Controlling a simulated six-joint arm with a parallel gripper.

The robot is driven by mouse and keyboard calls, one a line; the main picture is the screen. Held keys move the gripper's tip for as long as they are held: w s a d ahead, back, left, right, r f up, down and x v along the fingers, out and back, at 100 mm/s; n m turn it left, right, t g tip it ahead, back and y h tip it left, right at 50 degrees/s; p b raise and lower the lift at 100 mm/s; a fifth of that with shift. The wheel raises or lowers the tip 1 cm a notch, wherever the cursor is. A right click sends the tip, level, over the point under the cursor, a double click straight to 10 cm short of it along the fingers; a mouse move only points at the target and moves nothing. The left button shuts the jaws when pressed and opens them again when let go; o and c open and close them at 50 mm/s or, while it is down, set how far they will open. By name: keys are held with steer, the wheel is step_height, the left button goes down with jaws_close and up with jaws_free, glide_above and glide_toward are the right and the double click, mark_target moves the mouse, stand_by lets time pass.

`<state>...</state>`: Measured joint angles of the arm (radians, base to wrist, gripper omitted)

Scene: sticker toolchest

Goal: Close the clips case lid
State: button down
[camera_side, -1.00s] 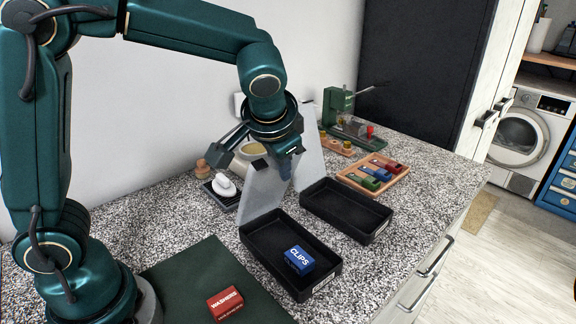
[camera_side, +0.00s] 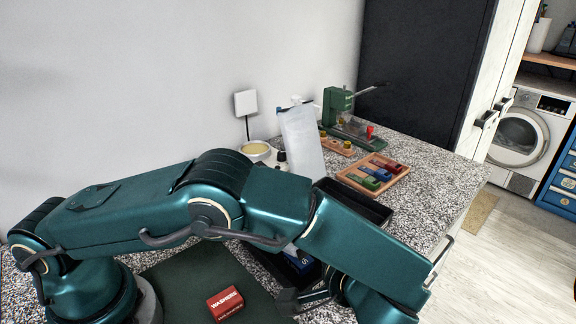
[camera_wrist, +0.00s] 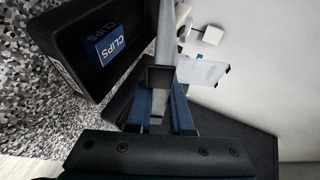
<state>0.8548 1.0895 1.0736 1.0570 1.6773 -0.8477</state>
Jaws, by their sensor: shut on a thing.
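The clips case is an open black tray (camera_wrist: 72,22) with a blue CLIPS box (camera_wrist: 110,44) inside, at the upper left of the wrist view. Its pale lid (camera_wrist: 168,32) shows nearly edge-on beside the tray, raised off it. My gripper (camera_wrist: 160,98) is shut on this lid, with blue fingers on either side of the pale strip. In the side view my arm hides most of the case and the lid; only part of the CLIPS box (camera_side: 301,261) shows below the arm. How far the lid is tilted is hard to tell.
A second black tray (camera_side: 355,200) with an upright translucent lid (camera_side: 301,140) stands behind the clips case. A red WASHERS box (camera_side: 225,303) lies on the green mat (camera_side: 185,275). A wooden tray (camera_side: 352,177) with coloured pieces and a green press (camera_side: 338,105) stand farther back.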

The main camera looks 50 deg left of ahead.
steer(key=shift+d+f+m+y, duration=0.2)
steer(key=shift+f+y, duration=0.15)
steer(key=shift+f, duration=0.25)
steer(key=shift+d+f+m+y, duration=0.1)
steer(key=shift+d+f+y, duration=0.1)
steer(key=shift+f+y, duration=0.3)
steer(key=shift+d+f+h, duration=0.2)
steer(key=shift+f+h, duration=0.05)
steer(key=shift+f, duration=0.8)
steer(key=c, duration=0.8)
jaws_free()
